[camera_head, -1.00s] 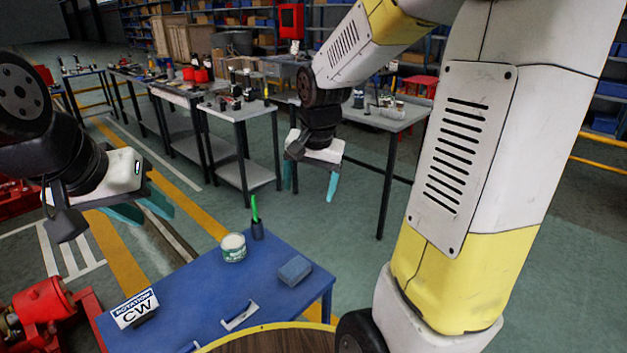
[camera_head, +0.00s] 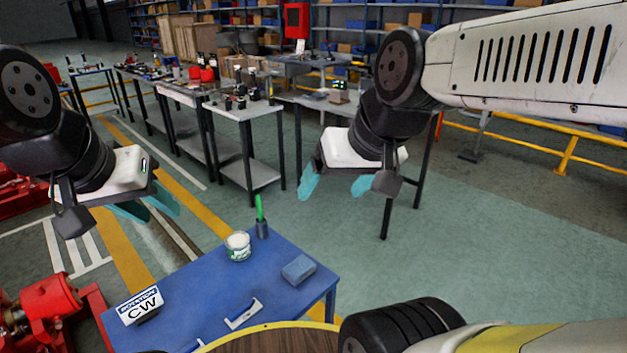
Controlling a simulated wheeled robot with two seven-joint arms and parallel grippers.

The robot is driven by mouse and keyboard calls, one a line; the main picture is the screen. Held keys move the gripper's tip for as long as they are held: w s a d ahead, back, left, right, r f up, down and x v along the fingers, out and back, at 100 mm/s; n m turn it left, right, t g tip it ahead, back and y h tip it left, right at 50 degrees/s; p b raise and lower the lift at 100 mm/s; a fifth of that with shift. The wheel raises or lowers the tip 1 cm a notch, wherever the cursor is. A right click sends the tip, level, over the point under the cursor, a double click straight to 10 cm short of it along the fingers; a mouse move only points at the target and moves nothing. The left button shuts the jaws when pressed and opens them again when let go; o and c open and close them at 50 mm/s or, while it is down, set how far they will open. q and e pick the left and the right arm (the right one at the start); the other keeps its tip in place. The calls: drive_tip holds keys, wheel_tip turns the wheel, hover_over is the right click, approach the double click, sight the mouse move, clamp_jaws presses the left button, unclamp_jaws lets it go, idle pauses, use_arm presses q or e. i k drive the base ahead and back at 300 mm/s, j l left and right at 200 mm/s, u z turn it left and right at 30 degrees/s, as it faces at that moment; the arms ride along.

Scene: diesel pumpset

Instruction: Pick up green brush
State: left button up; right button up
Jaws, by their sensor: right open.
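The green brush (camera_head: 259,207) stands upright in a small dark holder (camera_head: 262,229) at the back of the blue table (camera_head: 188,292). Only its thin green upper part shows. My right gripper (camera_head: 334,187) is open and empty, in the air to the right of the brush and higher in the picture, with teal fingers spread apart. My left gripper (camera_head: 145,211) hangs in the air to the left of the brush, above the table's left side. Its two teal fingers look apart with nothing between them.
A white-lidded jar (camera_head: 238,246) stands beside the holder, to its left and nearer. A blue block (camera_head: 299,270) lies on the table's right side. Grey workbenches (camera_head: 246,112) stand behind, with clear floor between.

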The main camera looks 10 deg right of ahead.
sight(257, 199)
drive_tip(key=u, duration=2.05)
drive_tip(key=z, duration=0.5)
drive_tip(key=k+z, duration=0.1)
drive_tip(key=z, duration=0.35)
drive_tip(key=l+z, duration=0.1)
drive_tip(key=z, duration=0.4)
drive_tip(key=l+z, duration=0.1)
drive_tip(key=z, duration=0.4)
drive_tip(key=i+l+u, duration=0.1)
drive_tip(key=l, duration=0.25)
drive_tip(key=i+l, duration=0.25)
drive_tip(key=l, duration=0.15)
drive_tip(key=i+l+u, duration=0.15)
drive_tip(key=l, duration=0.25)
